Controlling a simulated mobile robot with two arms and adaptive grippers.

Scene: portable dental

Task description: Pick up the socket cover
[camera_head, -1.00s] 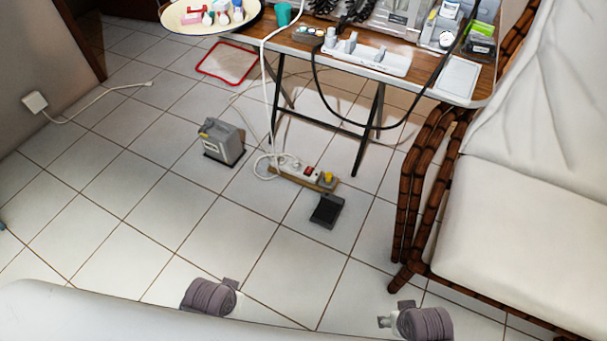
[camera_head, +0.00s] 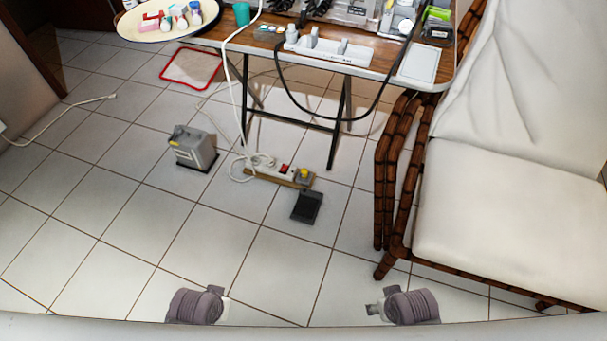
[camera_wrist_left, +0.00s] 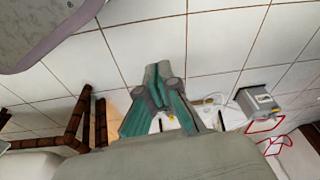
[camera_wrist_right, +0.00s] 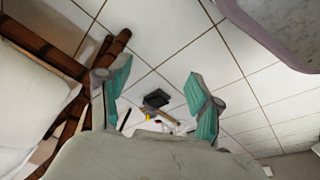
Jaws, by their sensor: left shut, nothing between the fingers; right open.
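A power strip (camera_head: 268,173) lies on the tiled floor below the table, with a red switch and a white cable coiled at its left end. A small yellow piece (camera_head: 304,174) sits on a grey block at its right end; it may be the socket cover, but I cannot tell. In the right wrist view the strip (camera_wrist_right: 163,117) shows small between the fingers. My left gripper (camera_wrist_left: 157,85) is shut and empty, with floor beyond it. My right gripper (camera_wrist_right: 160,78) is open and empty, fingers wide apart. Both are well away from the strip.
A black pedal (camera_head: 307,206) lies just in front of the strip. A grey box (camera_head: 193,148) stands to its left. The folding table (camera_head: 350,66) stands behind and above it. A white-cushioned chair (camera_head: 510,215) blocks the right side. Floor in front is clear.

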